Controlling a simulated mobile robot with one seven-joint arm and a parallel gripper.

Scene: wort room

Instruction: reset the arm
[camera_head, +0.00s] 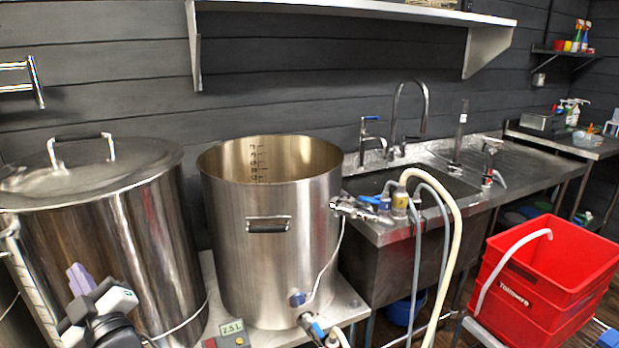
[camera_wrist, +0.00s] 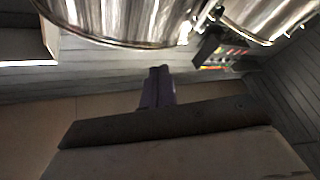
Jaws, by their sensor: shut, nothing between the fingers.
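My gripper (camera_head: 79,277) is at the lower left of the head view, in front of the large lidded steel vessel (camera_head: 110,230). Its purple fingers are together with nothing between them. In the wrist view my gripper (camera_wrist: 159,72) points up toward the lower edges of shiny steel vessels (camera_wrist: 120,18), with a visible gap below them. The dark gripper body fills the bottom of that view. Most of my arm is out of the head view.
An open steel kettle (camera_head: 270,235) stands on a steel stand (camera_head: 348,300) right of the lidded vessel. Hoses (camera_head: 445,225) hang before the sink (camera_head: 455,180). Red crates (camera_head: 540,280) stand at right. A shelf (camera_head: 350,10) is above.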

